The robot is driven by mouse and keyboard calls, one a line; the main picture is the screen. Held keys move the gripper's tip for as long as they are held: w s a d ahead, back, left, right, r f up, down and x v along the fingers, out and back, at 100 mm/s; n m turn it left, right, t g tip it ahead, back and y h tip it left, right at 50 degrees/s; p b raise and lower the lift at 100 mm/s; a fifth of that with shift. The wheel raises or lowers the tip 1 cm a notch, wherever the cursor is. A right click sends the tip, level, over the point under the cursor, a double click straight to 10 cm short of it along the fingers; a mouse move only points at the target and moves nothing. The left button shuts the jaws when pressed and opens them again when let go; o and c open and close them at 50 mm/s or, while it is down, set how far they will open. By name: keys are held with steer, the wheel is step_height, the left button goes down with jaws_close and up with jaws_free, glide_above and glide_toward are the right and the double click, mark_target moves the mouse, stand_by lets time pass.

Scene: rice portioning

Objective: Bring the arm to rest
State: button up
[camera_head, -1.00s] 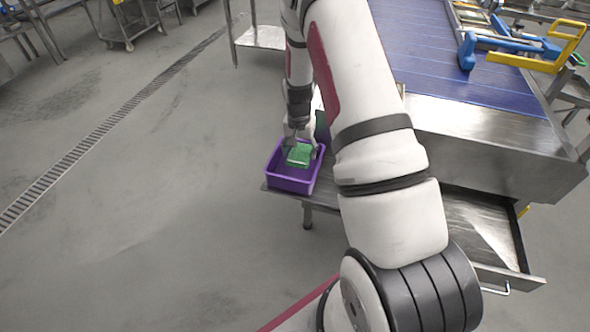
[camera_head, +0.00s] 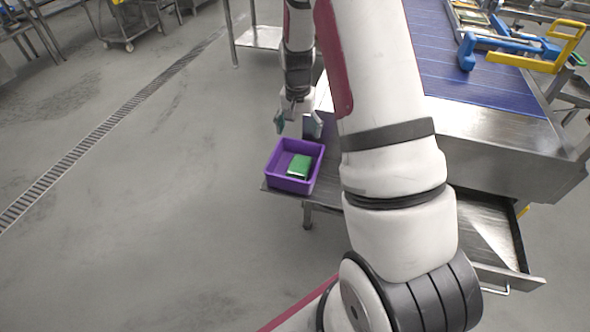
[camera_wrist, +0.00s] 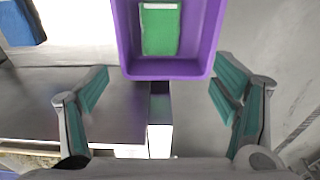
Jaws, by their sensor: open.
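My gripper (camera_head: 297,124) is open and empty in the head view, above and just behind the purple bin. In the wrist view its two green-padded fingers (camera_wrist: 168,98) are spread wide with nothing between them. A green packet (camera_head: 299,166) lies inside the purple bin (camera_head: 274,176), toward its right side. In the wrist view the green packet (camera_wrist: 160,32) shows in the purple bin (camera_wrist: 166,69) at the top, beyond the fingertips. My arm covers the middle of the head view and hides part of the steel table.
The bin stands on the end of a low steel shelf (camera_head: 328,186). A blue conveyor belt (camera_head: 465,65) lies to the right, with blue and yellow frames (camera_head: 535,55) on it. An open steel drawer (camera_head: 490,235) juts out at lower right. The floor (camera_head: 140,220) at left is clear.

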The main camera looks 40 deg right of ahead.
step_height(320, 180, up, 2)
steer(key=shift+s+a+r, duration=0.1)
stand_by(0.5)
steer(key=s+a+r+n+t, duration=0.1)
steer(key=s+a+r, duration=0.25)
steer(key=r, duration=0.25)
steer(key=s+a+r+n, duration=0.2)
steer(key=a+r, duration=0.2)
steer(key=r, duration=0.1)
steer(key=s+a+r+n+t, duration=0.1)
steer(key=s+a+r, duration=0.15)
steer(key=r, duration=0.35)
steer(key=s+a+r+n, duration=0.2)
steer(key=s+a, duration=0.1)
steer(key=s, duration=0.3)
steer(key=s+a+r+n+t, duration=0.1)
steer(key=s+a+r+n, duration=0.1)
steer(key=s+a, duration=0.2)
steer(key=s+a+r+n+y, duration=0.1)
steer(key=s+a+r+n, duration=0.1)
steer(key=s, duration=0.8)
steer(key=shift+a+r+t, duration=0.3)
steer(key=shift+a+r, duration=0.2)
steer(key=shift+a, duration=0.15)
